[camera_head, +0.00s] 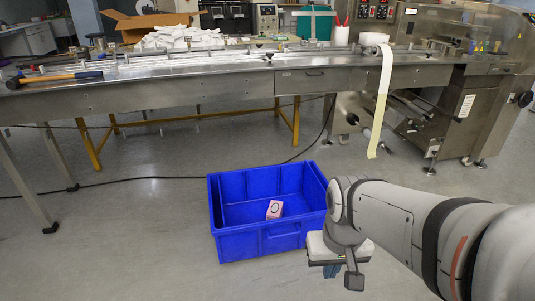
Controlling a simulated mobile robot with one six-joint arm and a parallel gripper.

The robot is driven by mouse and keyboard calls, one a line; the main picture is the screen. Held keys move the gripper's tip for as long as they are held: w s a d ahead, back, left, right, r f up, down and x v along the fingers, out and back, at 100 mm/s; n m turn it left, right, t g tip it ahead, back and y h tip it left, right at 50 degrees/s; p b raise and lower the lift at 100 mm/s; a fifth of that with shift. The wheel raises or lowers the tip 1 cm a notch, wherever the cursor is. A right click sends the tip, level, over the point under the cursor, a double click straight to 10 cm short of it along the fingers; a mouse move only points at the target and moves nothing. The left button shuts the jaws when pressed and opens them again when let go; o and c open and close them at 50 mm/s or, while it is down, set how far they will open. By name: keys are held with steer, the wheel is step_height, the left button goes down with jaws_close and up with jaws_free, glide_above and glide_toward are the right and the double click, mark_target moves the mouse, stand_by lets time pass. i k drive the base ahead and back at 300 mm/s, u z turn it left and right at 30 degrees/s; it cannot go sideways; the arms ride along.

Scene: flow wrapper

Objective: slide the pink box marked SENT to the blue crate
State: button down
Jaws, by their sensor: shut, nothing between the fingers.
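The pink box (275,209) rests tilted inside the blue crate (262,244), near its front wall. A dark mark shows on the box, too small to read. The crate stands open on the floor below the long steel table. My gripper (331,271) is at the crate's front right corner, pointing down, apart from the box. Its fingers are shut and hold nothing; they are partly hidden under the wrist.
A long steel table (180,95) runs across the back, with a hammer (60,78), a pile of white packets (180,38) and a cardboard box (140,22). A wrapping machine (475,90) stands right. A black cable crosses the floor; the floor left of the crate is clear.

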mark_target(275, 209)
steer(key=i, duration=1.55)
steer(key=z, duration=0.05)
